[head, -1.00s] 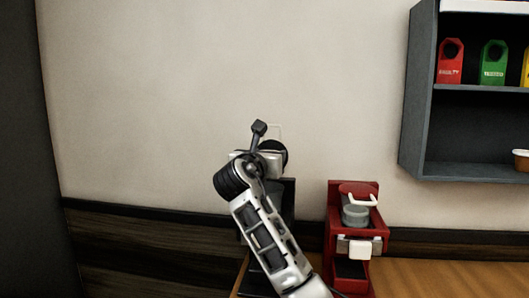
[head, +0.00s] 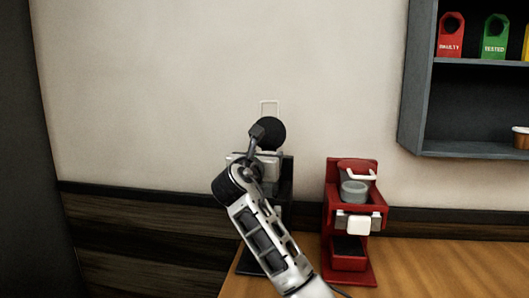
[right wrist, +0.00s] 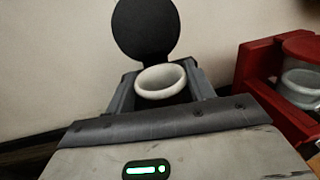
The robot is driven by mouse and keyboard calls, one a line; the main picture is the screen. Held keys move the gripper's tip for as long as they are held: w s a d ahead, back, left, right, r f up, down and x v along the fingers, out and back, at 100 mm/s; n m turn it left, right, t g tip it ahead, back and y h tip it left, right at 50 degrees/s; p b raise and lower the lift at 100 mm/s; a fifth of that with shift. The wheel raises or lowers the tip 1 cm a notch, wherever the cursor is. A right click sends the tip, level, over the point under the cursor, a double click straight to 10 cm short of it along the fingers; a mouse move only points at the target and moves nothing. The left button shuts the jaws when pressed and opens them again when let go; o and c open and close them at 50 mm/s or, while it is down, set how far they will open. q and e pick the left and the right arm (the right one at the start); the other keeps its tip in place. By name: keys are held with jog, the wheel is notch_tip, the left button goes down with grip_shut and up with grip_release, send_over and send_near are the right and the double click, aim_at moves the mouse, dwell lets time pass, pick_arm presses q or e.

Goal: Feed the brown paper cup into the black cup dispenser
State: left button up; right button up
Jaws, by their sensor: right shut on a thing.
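The black cup dispenser (head: 286,190) stands against the wall, mostly hidden behind my right arm. Its round black lid (head: 268,134) stands up and open, and shows large in the right wrist view (right wrist: 146,30). My right gripper (head: 262,168) is at the dispenser, in front of the lid. In the right wrist view the gripper (right wrist: 161,84) is shut on a paper cup (right wrist: 161,80), with its pale round rim upward. The cup's side and base are hidden, so I cannot tell whether it touches the dispenser. My left gripper is not in view.
A red brewer (head: 352,215) with a grey cup-shaped holder stands close on the right. A grey wall shelf (head: 416,100) at upper right holds red and green tags and another brown cup (head: 521,138). The wooden counter (head: 440,265) is clear at right.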

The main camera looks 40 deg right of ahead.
jog(key=shift+f, duration=0.15)
jog(key=o, duration=1)
